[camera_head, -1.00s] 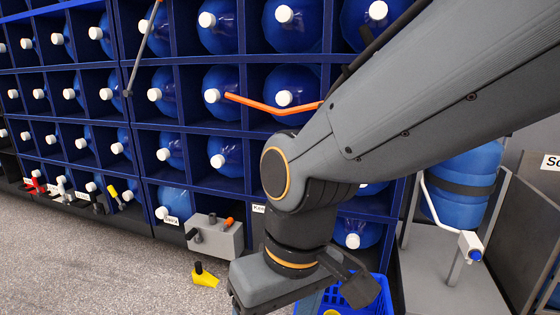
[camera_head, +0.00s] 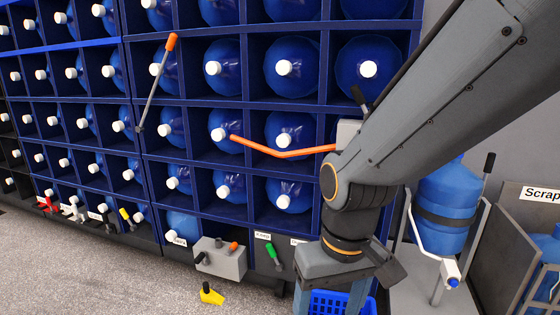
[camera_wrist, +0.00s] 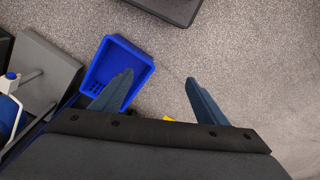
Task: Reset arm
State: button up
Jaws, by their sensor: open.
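My arm reaches in from the upper right in the head view, and its wrist points down over the floor near the rack. My gripper (camera_wrist: 158,92) shows in the wrist view with its two blue-grey fingers spread apart and nothing between them.
A blue rack (camera_head: 247,110) of capped blue bottles fills the back. A grey box (camera_head: 220,259) and a yellow piece (camera_head: 211,294) are left of my wrist. A blue barrel (camera_head: 447,205) on a stand and a "Scrap" bin (camera_head: 500,225) are at right. Floor at left is clear.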

jog(key=s+d+r+m+p, duration=0.2)
jog(key=d+r+m+p, duration=0.1)
jog(key=d+r+p, duration=0.8)
jog(key=shift+s+d+r+h+p, duration=0.3)
jog(key=shift+r+p, duration=1.2)
jog(key=shift+p, duration=1.6)
jog(key=shift+w+a, duration=0.1)
jog(key=shift+a, duration=0.05)
